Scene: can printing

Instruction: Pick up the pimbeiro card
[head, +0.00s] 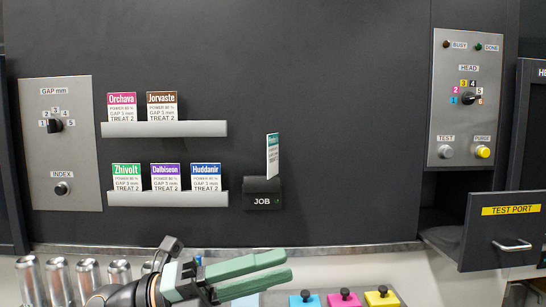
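A card with a teal header (272,155) stands upright in the JOB holder (263,200) on the dark wall. It is turned nearly edge-on, and I cannot read its name. No card in view shows a readable pimbeiro label. My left gripper (287,267), with green fingers, is low in front of the wall, below and apart from the JOB holder. Its fingers look a little apart with nothing visible between them. My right gripper is not in view.
An upper rack (200,129) holds the Orchava and Jorvaste cards. A lower rack (180,198) holds the Zhivolt, Dalbiseon and Huddanir cards. The test port drawer (480,245) juts out at right. Several metal cans (58,280) stand at lower left. Coloured blocks (345,299) sit bottom centre.

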